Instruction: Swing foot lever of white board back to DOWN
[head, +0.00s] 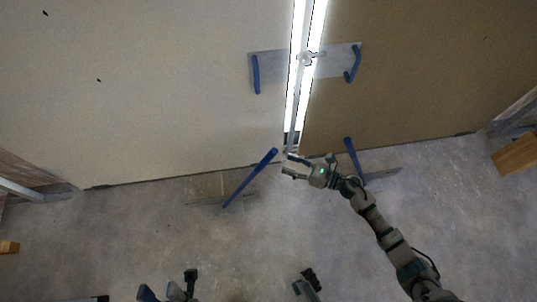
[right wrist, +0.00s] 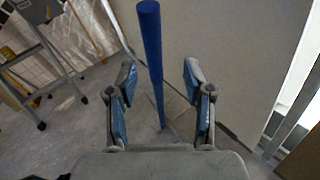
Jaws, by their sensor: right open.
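The white board (head: 150,90) stands on the left in the head view; its face also shows in the right wrist view (right wrist: 220,50). Its foot lever (head: 250,178) is a blue bar, slanting from the floor at lower left to its raised end at upper right. My right gripper (head: 292,166) is open just right of that raised end. In the right wrist view the blue lever (right wrist: 153,60) runs between the spread fingers (right wrist: 158,82), without visible contact. My left gripper (head: 170,288) is at the bottom edge, far from the lever, partly cut off.
A brown board (head: 410,75) stands to the right, with its own blue lever (head: 353,158) beside my right arm. A bright gap and a metal post (head: 297,80) separate the boards. A ladder (right wrist: 40,60) stands at left in the wrist view. The floor (head: 240,250) in front is mostly clear.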

